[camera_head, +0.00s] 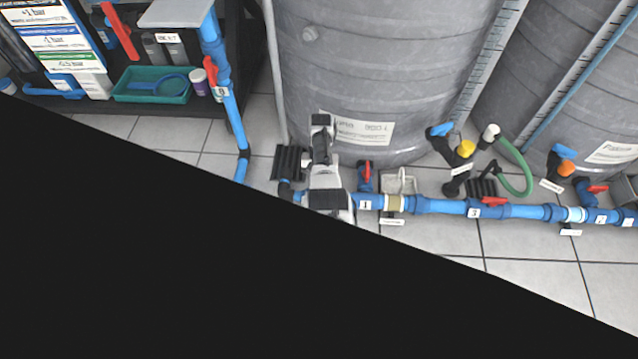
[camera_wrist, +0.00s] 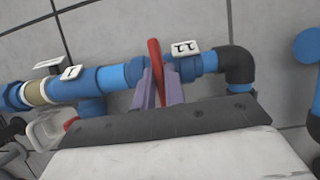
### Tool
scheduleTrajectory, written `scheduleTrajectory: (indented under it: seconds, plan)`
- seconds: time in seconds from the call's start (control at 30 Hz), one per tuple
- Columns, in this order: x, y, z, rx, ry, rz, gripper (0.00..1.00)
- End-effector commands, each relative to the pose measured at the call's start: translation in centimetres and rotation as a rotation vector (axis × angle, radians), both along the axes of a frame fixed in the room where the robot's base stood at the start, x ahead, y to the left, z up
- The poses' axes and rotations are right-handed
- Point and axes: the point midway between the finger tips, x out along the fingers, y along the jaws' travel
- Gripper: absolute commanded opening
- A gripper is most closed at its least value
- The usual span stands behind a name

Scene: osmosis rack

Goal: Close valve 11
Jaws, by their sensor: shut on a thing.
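Valve 11 shows in the wrist view as a blue valve body (camera_wrist: 207,63) with a white tag "11" (camera_wrist: 185,47), seen upside down. Its red handle (camera_wrist: 154,52) stands upright in the picture and looks crosswise to the pipe. My gripper (camera_wrist: 160,77) has its two purple fingers on either side of the handle, shut on it. The fingers and the dark gripper body hide the handle's lower part. In the head view my arm's end (camera_head: 325,178) is over the left end of the blue pipe and hides valve 11 and the fingers.
Valve 1 (camera_head: 366,203) is just right on the same pipe, with valve 3 (camera_head: 474,212) further right. A black elbow (camera_wrist: 238,66) ends the pipe beside valve 11. A large grey tank (camera_head: 385,70) stands close behind. A black shape covers the head view's lower left.

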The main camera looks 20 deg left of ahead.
Motion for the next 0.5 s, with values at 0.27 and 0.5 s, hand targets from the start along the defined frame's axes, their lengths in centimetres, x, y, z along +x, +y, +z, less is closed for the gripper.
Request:
scheduleTrajectory:
  seconds: [0.27,0.5]
  plan:
    - [0.03,0.02,-0.02,0.002,-0.001,-0.038,0.0]
    - [0.03,0.02,-0.02,0.002,-0.001,-0.04,0.0]
